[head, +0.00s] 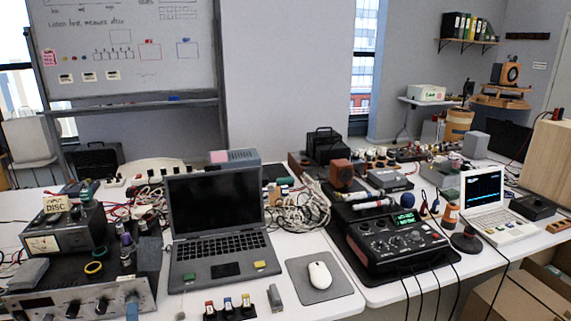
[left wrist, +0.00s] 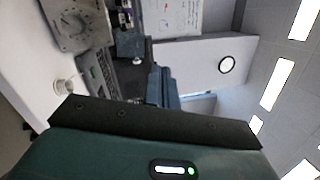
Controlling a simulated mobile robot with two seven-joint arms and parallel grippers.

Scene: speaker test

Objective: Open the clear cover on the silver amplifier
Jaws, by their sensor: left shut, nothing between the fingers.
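The silver amplifier (head: 62,305) stands at the front left of the near table in the head view, its knobbed front panel cut by the bottom edge. Its dark top carries small items. I cannot make out the clear cover or whether it is open. A small blue tip at the bottom edge, in front of the amplifier's right end, appears to be my left gripper (head: 132,307); it is shut and empty. Contact with the panel cannot be told. My right gripper is not in view.
A meter box (head: 62,230) with a DISC card stands behind the amplifier. An open laptop (head: 217,225) is to its right, then a mouse (head: 319,275) on a grey pad (head: 335,287). A black mixer (head: 395,240) and cables fill the right table. Small bottles (head: 127,245) crowd the amplifier's top.

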